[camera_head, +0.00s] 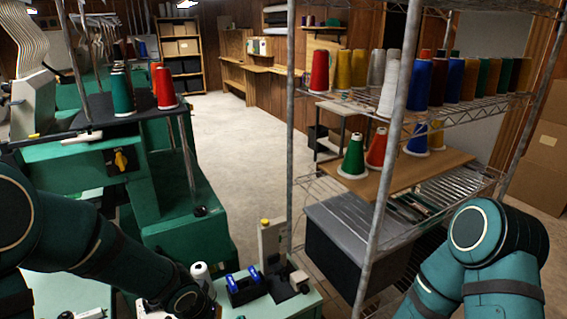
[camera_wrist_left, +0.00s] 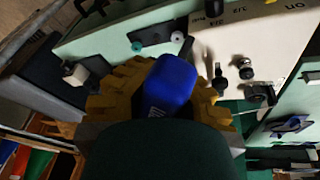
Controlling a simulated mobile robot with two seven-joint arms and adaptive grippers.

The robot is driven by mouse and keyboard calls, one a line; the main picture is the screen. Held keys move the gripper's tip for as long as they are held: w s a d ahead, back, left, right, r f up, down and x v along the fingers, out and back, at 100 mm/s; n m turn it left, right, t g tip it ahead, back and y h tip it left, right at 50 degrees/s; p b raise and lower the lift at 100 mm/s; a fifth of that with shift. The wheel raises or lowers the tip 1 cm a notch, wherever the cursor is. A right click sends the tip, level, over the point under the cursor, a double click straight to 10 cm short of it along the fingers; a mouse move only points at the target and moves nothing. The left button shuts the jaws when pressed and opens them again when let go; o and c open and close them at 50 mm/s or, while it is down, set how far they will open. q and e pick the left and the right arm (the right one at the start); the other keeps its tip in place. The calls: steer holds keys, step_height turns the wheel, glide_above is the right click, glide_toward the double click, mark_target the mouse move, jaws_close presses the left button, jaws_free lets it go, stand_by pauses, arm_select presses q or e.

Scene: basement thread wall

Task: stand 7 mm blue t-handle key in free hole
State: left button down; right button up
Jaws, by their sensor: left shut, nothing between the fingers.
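In the left wrist view a blue handle (camera_wrist_left: 172,78) with faint white marking shows in front of my left gripper (camera_wrist_left: 160,98), between its yellow ridged fingertips as seen. The gripper is shut with nothing held. In the head view blue handles (camera_head: 243,282) show at a black holder (camera_head: 247,294) on the small bench. My left arm reaches toward it from the left; its fingers are not clear there. I cannot make out a free hole. My right gripper is out of view below my right arm.
An upright plate with a yellow top (camera_head: 272,246) stands just behind the holder. A white cone (camera_head: 201,278) is close to my left arm. A wire rack (camera_head: 420,112) with thread cones stands at right. A green machine (camera_head: 180,205) is at left. The floor between is clear.

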arm_select(q)
steer(key=shift+s+a+f, duration=0.25)
steer(key=shift+s+f, duration=0.85)
steer(key=shift+s, duration=0.1)
